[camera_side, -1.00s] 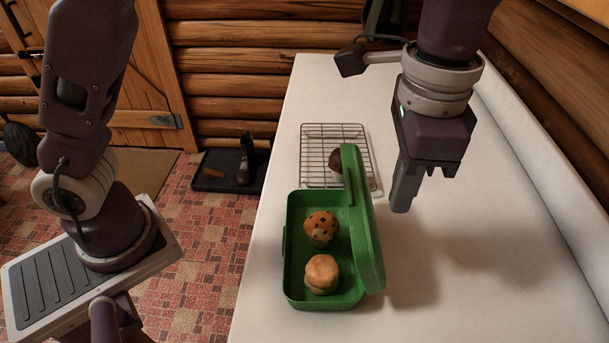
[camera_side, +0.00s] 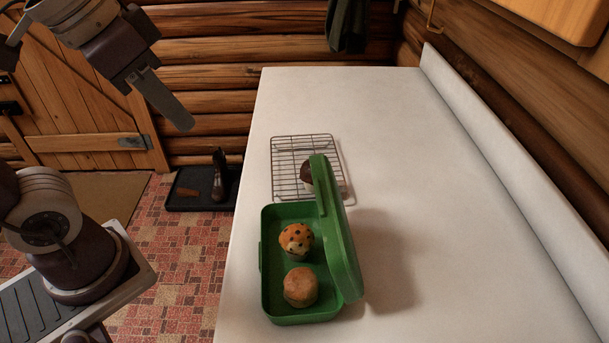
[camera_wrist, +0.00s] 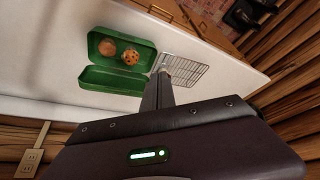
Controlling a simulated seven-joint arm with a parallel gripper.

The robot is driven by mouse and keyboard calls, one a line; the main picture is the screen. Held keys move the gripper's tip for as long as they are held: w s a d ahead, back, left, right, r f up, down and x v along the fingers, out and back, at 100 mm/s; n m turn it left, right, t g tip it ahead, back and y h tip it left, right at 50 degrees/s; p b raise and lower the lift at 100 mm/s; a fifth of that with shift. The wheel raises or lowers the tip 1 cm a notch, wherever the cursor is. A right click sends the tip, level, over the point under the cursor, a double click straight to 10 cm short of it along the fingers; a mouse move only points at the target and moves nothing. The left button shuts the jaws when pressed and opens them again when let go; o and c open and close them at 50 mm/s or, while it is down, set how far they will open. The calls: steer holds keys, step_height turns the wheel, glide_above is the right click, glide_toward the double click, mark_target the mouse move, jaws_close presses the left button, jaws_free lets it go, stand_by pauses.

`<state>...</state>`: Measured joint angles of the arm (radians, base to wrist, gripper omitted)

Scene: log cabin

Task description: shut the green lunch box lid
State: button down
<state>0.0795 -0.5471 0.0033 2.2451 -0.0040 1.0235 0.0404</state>
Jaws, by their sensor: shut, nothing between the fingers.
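The green lunch box (camera_side: 267,262) stands open on the white counter; it also shows in the wrist view (camera_wrist: 93,50). Its lid (camera_side: 344,245) stands up on the right side, tilted slightly outward; in the wrist view the lid (camera_wrist: 112,82) shows below the box. Inside the box are a speckled orange muffin (camera_side: 296,241) and a plain tan bun or muffin (camera_side: 300,287). My gripper (camera_side: 184,121) is shut and empty, raised at the upper left, well apart from the box and lid. Its fingers (camera_wrist: 163,78) point toward the counter in the wrist view.
A wire rack (camera_side: 290,160) lies just behind the box, with a dark-topped muffin (camera_side: 307,172) on it, partly hidden by the lid. The counter (camera_side: 440,220) is bare to the right. A dark tray (camera_side: 200,200) with boots lies on the floor at left.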

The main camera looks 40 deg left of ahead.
steer(key=w+d+r+m+g, duration=0.25)
steer(key=w+d+r, duration=0.35)
steer(key=w, duration=0.4)
steer(key=w+d+f+m+g, duration=0.1)
steer(key=w+d+f+m, duration=0.1)
steer(key=w+d, duration=0.3)
steer(key=w+d+f+m+g, duration=0.1)
steer(key=w+d+m, duration=0.1)
steer(key=d, duration=0.5)
steer(key=shift+s+a+f, duration=0.4)
steer(key=shift+f, duration=1.5)
steer(key=shift+s+a+f, duration=0.35)
steer(key=shift+a+f, duration=0.05)
steer(key=shift+f, duration=1.5)
steer(key=shift+s+a+f, duration=0.4)
steer(key=shift+f, duration=1.5)
